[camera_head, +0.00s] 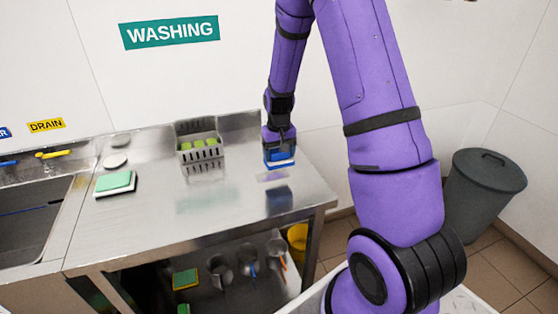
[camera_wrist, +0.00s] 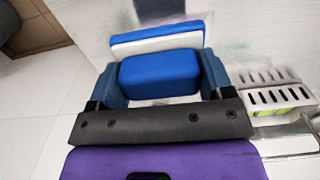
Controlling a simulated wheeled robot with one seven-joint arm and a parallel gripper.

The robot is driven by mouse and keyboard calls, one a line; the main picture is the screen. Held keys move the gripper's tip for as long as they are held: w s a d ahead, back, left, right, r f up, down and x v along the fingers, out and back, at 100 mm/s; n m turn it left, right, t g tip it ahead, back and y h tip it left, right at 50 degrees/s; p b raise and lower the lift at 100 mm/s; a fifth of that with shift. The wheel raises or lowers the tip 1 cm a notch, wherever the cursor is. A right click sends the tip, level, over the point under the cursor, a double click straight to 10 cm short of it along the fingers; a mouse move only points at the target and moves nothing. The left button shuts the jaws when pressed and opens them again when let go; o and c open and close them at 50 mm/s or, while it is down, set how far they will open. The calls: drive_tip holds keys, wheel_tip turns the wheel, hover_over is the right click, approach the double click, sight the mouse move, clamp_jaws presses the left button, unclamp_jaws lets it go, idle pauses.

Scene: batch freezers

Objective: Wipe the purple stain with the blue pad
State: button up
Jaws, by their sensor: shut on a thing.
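My gripper (camera_head: 279,148) is shut on the blue pad (camera_head: 280,158), near the right end of the steel counter (camera_head: 240,202). In the wrist view the pad (camera_wrist: 158,73) sits between the two fingers of my gripper (camera_wrist: 157,78), with a white layer and a blue layer beyond its blue block. The pad is slightly above the counter, as far as I can tell. A faint purple stain (camera_head: 271,177) lies on the counter just in front of the pad. In the wrist view a dark purplish patch shows beyond the pad; I cannot tell whether it is the stain or a reflection.
A grey slotted basket (camera_head: 200,155) with green items stands left of my gripper. A green pad (camera_head: 114,182) on a white one lies near the sink (camera_head: 30,222). Scoops and another pad (camera_head: 185,279) are on the lower shelf. A grey bin (camera_head: 484,195) stands right.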

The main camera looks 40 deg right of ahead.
drive_tip(key=shift+r, duration=0.95)
